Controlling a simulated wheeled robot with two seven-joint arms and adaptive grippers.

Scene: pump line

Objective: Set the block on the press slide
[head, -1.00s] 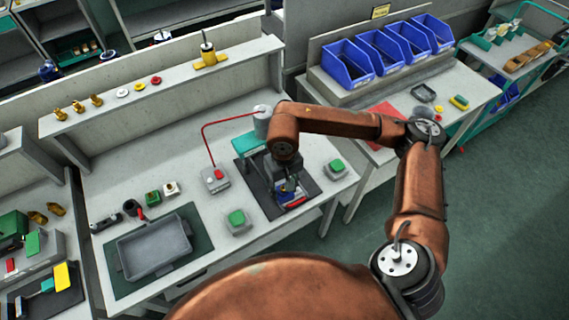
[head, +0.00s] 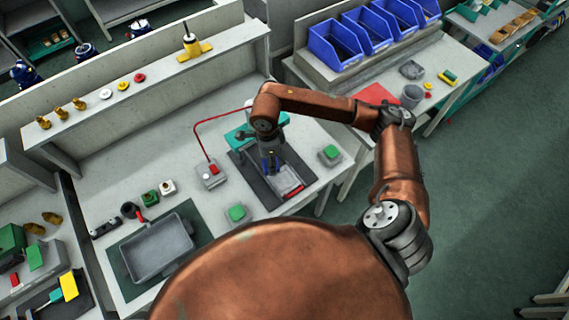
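The press (head: 242,133), with a teal top, stands on a dark mat on the middle bench. Its grey slide (head: 287,180) with a red front edge sticks out toward the bench front. My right arm reaches in from the right, and my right gripper (head: 269,166) points down over the rear of the slide. Blue shows at the gripper; I cannot tell whether it is a held block or part of the gripper or press. The fingertips are too small and dark to read. No block can be made out with certainty. My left gripper is not in view.
Green buttons (head: 331,152) (head: 237,213) flank the press mat. A grey box with a red switch (head: 211,172) stands left of it. A grey tray (head: 157,248) lies further left. Blue bins (head: 336,45) and a red mat (head: 376,94) are on the right bench.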

